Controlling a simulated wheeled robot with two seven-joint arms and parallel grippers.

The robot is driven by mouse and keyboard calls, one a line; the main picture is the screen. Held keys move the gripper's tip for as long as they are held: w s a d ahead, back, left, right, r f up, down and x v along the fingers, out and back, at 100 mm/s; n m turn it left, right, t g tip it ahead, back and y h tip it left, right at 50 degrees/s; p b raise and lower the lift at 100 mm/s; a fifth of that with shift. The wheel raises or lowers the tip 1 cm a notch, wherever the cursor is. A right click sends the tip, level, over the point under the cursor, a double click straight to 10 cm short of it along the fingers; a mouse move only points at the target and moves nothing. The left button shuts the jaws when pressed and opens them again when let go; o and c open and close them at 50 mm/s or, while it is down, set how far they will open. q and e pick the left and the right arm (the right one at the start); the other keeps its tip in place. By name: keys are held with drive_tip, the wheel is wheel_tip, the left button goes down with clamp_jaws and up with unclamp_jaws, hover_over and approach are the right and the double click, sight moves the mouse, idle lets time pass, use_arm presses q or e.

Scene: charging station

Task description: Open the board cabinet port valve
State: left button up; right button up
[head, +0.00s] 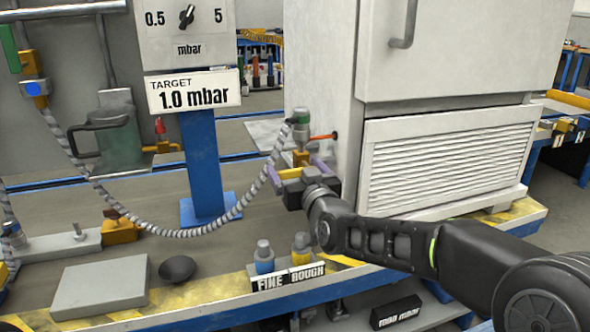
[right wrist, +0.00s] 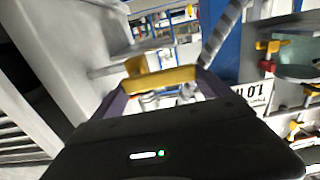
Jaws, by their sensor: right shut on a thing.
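The port valve on the cabinet's left side has a brass-coloured body (head: 301,158) with a grey and green hose fitting (head: 300,120) above it. A yellow handle (head: 290,174) is at the valve's lower front; it also shows in the right wrist view (right wrist: 158,80). My right gripper (head: 297,172) is shut on the yellow handle, with a purple finger at each end of it. The fingers also show in the right wrist view (right wrist: 163,90). The white board cabinet (head: 335,90) stands just right of the valve. My left gripper is not in view.
A ribbed grey hose (head: 170,232) sags from the fitting toward the left. A blue post (head: 202,165) carries a gauge panel and a target sign (head: 193,90) reading 1.0 mbar. Blue and yellow knobs (head: 264,257) (head: 301,249) stand at the bench's front edge, by a FINE ROUGH label.

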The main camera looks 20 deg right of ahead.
drive_tip(key=c, duration=0.7)
drive_tip(key=shift+f+n, duration=0.1)
drive_tip(key=shift+n, duration=0.3)
drive_tip(key=n+p, duration=0.1)
drive_tip(key=f+n+p, duration=0.1)
drive_tip(key=n, duration=0.3)
drive_tip(key=f+n+p, duration=0.1)
drive_tip(key=n, duration=0.1)
drive_tip(key=shift+d+f, duration=0.1)
drive_tip(key=shift+f, duration=0.05)
drive_tip(key=n, duration=0.3)
drive_tip(key=d+f+n+p, duration=0.1)
drive_tip(key=n, duration=0.2)
drive_tip(key=d+f+n, duration=0.1)
drive_tip(key=n, duration=0.3)
drive_tip(key=shift+d+f+p, duration=0.15)
drive_tip(key=shift+d+p, duration=0.05)
drive_tip(key=shift+p, duration=0.1)
drive_tip(key=shift+w, duration=0.1)
